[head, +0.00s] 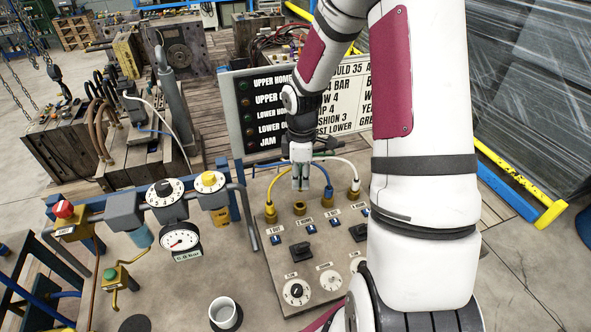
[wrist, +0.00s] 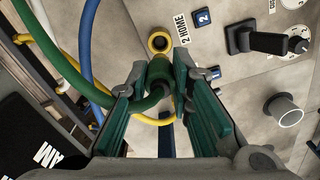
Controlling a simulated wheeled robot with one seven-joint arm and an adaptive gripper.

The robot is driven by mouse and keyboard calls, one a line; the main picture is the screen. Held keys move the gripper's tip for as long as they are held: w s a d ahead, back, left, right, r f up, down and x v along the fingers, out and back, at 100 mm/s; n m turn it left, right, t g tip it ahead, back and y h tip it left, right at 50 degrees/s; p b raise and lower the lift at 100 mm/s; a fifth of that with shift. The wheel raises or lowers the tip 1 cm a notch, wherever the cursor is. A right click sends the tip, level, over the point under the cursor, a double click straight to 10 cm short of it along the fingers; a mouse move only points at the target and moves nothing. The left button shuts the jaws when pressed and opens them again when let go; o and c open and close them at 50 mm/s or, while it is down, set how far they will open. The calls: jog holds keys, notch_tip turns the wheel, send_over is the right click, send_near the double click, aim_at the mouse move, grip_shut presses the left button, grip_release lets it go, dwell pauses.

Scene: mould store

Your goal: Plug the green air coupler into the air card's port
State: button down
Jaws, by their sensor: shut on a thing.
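The green air coupler (wrist: 160,70) is between my gripper's fingers, with its green hose (wrist: 62,70) curving off to the left in the wrist view. My gripper (head: 300,179) is shut on it, above the panel and pointing down. An open brass port (wrist: 159,40), beside the "2 HOME" label, shows just beyond the coupler; the same port appears in the head view (head: 299,208). Its mouth is visible and empty. The coupler is outside it; the exact gap is hard to judge. The panel (head: 277,260) looks like the air card.
Yellow (head: 270,210), blue (head: 327,197) and white (head: 354,190) hose couplers sit in neighbouring ports. Black levers (head: 301,251) and dials (head: 296,291) are in front. A mug (head: 224,313) stands at the panel's left. A sign board (head: 262,110) rises behind; a gauge (head: 181,240) is left.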

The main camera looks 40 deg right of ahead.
aim_at(301, 191)
jog(key=shift+w+f+b, duration=0.2)
jog(key=shift+f+b, duration=0.9)
jog(key=shift+f, duration=0.85)
jog(key=shift+s+f, duration=0.15)
jog(key=shift+f, duration=0.65)
jog(key=shift+f, duration=0.1)
jog(key=shift+f, duration=1.15)
dwell(1.2)
jog(key=c, duration=1)
grip_release()
jog(key=shift+o, duration=0.2)
jog(key=shift+r, duration=0.15)
jog(key=shift+r+p, duration=1.95)
jog(key=shift+r, duration=1.7)
